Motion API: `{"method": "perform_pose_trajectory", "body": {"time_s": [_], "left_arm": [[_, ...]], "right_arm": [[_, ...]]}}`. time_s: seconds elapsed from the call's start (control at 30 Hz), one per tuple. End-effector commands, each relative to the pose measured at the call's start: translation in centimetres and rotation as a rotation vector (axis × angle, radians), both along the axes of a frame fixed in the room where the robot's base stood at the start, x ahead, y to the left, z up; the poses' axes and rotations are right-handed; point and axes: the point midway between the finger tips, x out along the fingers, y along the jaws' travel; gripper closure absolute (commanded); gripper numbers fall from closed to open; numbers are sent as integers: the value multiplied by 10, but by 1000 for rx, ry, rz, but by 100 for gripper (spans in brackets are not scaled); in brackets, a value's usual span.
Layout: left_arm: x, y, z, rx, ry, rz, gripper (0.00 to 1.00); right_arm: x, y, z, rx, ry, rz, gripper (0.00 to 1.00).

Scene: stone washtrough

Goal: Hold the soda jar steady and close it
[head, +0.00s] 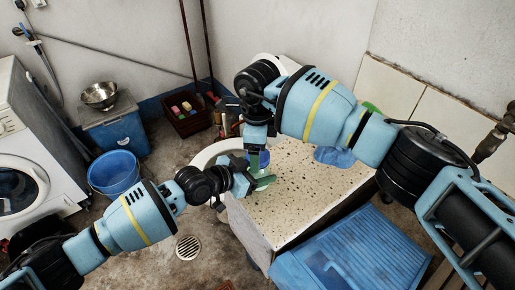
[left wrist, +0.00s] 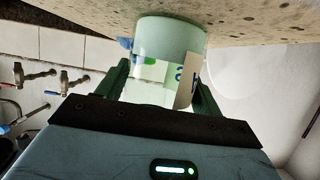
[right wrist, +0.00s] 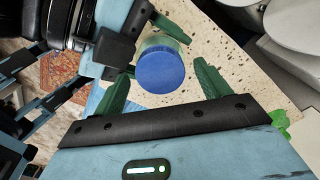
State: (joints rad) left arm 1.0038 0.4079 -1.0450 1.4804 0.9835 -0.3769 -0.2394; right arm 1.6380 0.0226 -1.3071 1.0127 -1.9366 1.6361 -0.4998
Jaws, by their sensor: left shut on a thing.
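The soda jar (left wrist: 172,38) is a pale green cylinder with a printed label, and it stands on the speckled stone top. My left gripper (head: 262,181) is shut on its body from the side, with a finger on either side of it in the left wrist view. A round blue lid (right wrist: 161,70) sits on the jar's top; I cannot tell how tight it is. My right gripper (right wrist: 163,80) is above the jar, open, its fingers on either side of the lid with a small gap. In the head view the lid (head: 264,158) is partly hidden by the grippers.
The speckled stone slab (head: 300,205) has free room right of the jar. A blue cloth (head: 336,157) lies on its far side. A white basin (head: 207,154) adjoins its left end. A blue ribbed washboard-like panel (head: 350,255) is in front. A blue bucket (head: 115,172) stands on the floor.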

Motion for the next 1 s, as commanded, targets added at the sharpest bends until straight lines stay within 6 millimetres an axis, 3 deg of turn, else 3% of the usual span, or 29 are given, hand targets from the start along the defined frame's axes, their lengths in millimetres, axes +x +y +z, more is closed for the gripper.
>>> {"method": "perform_pose_trajectory", "body": {"time_s": [0.27,0.6,1.0], "left_arm": [[0,0,0,1,1,0,97],[0,0,0,0,1,0,97],[0,0,0,0,1,0,97]], "right_arm": [[0,0,5,0,0,1,25],[0,0,42,0,-2,1,25],[0,0,45,0,1,13,28]]}}
